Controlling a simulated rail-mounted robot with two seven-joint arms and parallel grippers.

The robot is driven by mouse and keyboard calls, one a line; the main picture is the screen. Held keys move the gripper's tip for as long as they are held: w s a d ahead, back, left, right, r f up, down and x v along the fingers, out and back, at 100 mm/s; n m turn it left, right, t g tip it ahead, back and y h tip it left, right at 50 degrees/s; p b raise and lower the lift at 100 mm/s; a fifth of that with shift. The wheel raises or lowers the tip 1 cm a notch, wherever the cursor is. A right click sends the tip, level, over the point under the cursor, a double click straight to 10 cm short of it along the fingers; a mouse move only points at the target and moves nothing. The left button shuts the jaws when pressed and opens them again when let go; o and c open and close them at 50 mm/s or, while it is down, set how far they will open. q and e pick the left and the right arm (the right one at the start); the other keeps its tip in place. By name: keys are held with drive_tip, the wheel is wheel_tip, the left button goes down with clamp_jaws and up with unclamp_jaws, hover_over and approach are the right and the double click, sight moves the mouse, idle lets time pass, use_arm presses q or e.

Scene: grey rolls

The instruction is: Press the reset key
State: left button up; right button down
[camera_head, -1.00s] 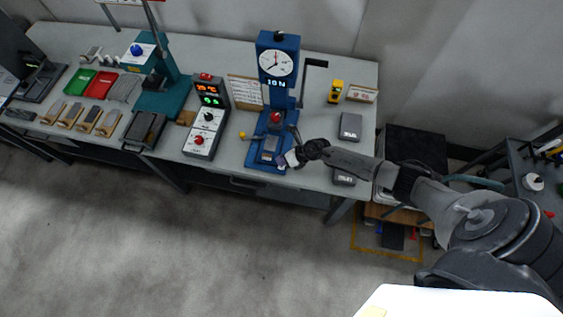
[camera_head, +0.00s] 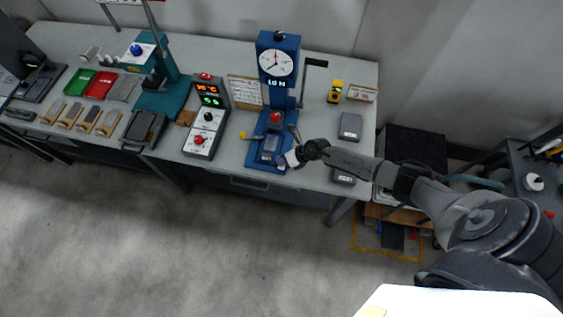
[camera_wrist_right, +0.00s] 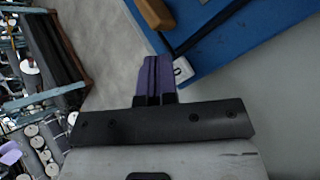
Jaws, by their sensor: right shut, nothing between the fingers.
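The blue press stand (camera_head: 262,163) with a round dial (camera_head: 276,63) and a small lit display (camera_head: 277,83) stands on the table. My right gripper (camera_head: 289,160) is low at the front right of its base. In the right wrist view the gripper's purple fingers (camera_wrist_right: 157,76) are together with nothing between them. A small white key with a dark mark (camera_wrist_right: 183,70) sits at the edge of the blue base, right beside the fingertips. I cannot tell whether they touch. This looks like the reset key; the gripper hides it in the head view. My left gripper is out of view.
A grey control box (camera_head: 208,118) with lit displays stands left of the press. A black lever (camera_head: 315,63) sticks out at the press's right. Grey blocks (camera_head: 350,126) and a yellow device (camera_head: 335,91) lie on the right. The floor in front is clear.

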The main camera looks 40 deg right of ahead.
drive_tip(key=shift+f, duration=0.2)
drive_tip(key=shift+f, duration=0.25)
drive_tip(key=shift+f+b, duration=0.45)
drive_tip(key=shift+b, duration=0.15)
idle(0.5)
drive_tip(key=shift+r, duration=0.15)
idle(0.3)
drive_tip(key=shift+r+p, duration=0.75)
drive_tip(key=shift+p, duration=0.2)
